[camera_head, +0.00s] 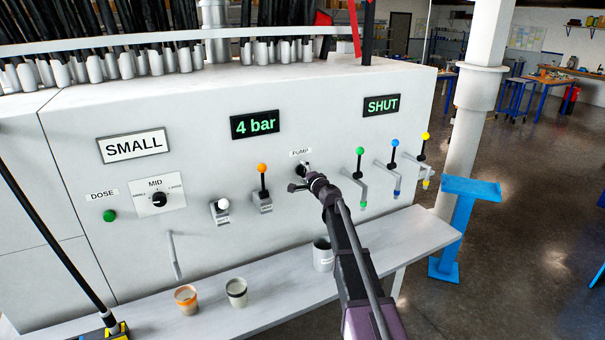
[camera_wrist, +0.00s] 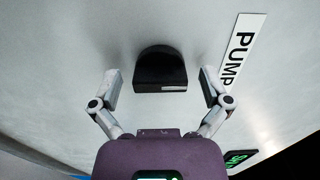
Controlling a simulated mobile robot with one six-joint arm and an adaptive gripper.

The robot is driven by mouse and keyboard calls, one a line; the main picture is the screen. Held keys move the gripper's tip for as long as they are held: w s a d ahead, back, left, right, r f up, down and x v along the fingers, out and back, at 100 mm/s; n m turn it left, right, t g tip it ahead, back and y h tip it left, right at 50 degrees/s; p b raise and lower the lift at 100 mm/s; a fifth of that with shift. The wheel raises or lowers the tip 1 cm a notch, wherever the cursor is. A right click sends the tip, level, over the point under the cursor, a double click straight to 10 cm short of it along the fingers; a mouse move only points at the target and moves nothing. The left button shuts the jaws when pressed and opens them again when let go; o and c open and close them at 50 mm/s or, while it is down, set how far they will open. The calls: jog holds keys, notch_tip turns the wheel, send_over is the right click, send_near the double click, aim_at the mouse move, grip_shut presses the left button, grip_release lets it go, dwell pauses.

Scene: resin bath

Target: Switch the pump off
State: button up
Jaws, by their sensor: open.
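The pump switch is a black knob (camera_wrist: 160,68) on the pale panel. In the wrist view it shows between my two fingers, with a gap on each side. A white PUMP label (camera_wrist: 241,48) is to its right there; in the head view the PUMP label (camera_head: 300,153) is just above the knob. My gripper (camera_wrist: 161,82) is open and empty, its fingertips on either side of the knob, apart from it. In the head view my gripper (camera_head: 303,182) is in front of the panel and mostly covers the knob.
A green-lettered 4 bar display (camera_head: 254,125) and a SHUT display (camera_head: 381,105) are on the panel. An orange-topped lever (camera_head: 262,178) is left of my gripper, a green-topped lever (camera_head: 360,170) right. Cups, including a grey mug (camera_head: 322,254), stand on the shelf (camera_head: 280,292) below.

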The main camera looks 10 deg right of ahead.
jog(key=shift+s, duration=0.1)
jog(key=v, duration=1.2)
jog(key=s+a+f+n+g+y+b, duration=0.1)
jog(key=s+a+f+n+g+b, duration=0.1)
jog(key=s+a+f+n+g, duration=0.4)
jog(key=s+a+f+n+g+y+b, duration=0.1)
jog(key=s+a+f+n+g+b, duration=0.25)
jog(key=s+f, duration=0.55)
jog(key=s+d+f+n+g+h, duration=0.2)
jog(key=s+f+g+h, duration=0.1)
jog(key=s, duration=0.6)
jog(key=s+d+f+n+g+h+b, duration=0.1)
jog(key=s+d+f+n+g+h, duration=0.1)
jog(key=s+f, duration=0.5)
jog(key=s+d+g+h, duration=0.1)
jog(key=s+g+h, duration=0.1)
jog(key=s, duration=0.1)
jog(key=shift+d+f+n+g+h, duration=0.25)
jog(key=shift+d+n+g+h, duration=0.05)
jog(key=shift+n+g, duration=0.05)
